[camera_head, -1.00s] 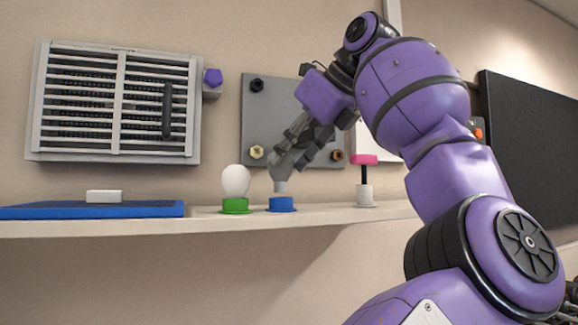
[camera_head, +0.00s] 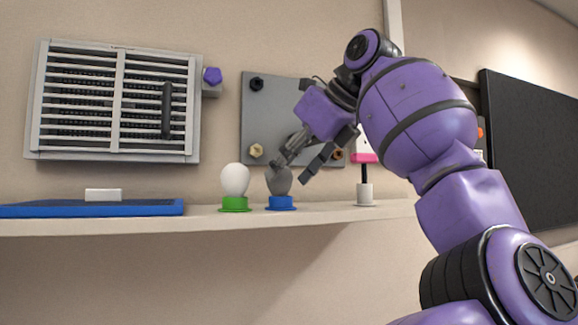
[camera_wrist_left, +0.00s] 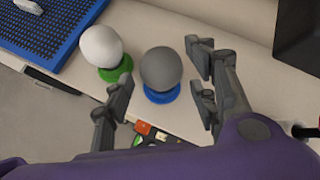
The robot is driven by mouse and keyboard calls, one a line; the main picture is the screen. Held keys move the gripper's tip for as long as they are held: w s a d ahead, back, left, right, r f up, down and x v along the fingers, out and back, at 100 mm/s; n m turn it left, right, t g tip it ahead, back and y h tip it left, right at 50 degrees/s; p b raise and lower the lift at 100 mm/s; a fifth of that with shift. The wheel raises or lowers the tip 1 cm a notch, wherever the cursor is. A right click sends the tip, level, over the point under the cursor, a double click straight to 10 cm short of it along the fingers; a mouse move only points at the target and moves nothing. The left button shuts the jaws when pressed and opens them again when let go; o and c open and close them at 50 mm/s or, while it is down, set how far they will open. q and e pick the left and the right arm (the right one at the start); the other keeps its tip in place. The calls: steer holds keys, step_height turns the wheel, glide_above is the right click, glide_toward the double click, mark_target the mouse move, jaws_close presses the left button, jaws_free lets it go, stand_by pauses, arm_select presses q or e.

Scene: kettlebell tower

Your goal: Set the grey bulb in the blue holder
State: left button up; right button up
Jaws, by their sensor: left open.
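The grey bulb (camera_head: 280,182) stands upright in the blue holder (camera_head: 281,203) on the shelf. In the left wrist view the grey bulb (camera_wrist_left: 161,68) sits over the blue holder (camera_wrist_left: 162,95), and its base is hidden from above. My left gripper (camera_head: 291,171) is open just above and to the right of the bulb in the head view. In the left wrist view its spread fingers (camera_wrist_left: 160,90) lie on either side of the bulb, with gaps visible. My right gripper is not in view.
A white bulb (camera_head: 235,180) in a green holder (camera_head: 235,204) stands close on the left. A blue tray (camera_head: 150,209) with a white block (camera_head: 103,195) lies farther left. A pink-topped post (camera_head: 364,180) stands to the right. A grey plate (camera_head: 262,120) is on the wall behind.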

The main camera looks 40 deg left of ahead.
arm_select(q)
steer(key=shift+r, duration=0.15)
steer(key=v, duration=1.2)
stand_by(0.4)
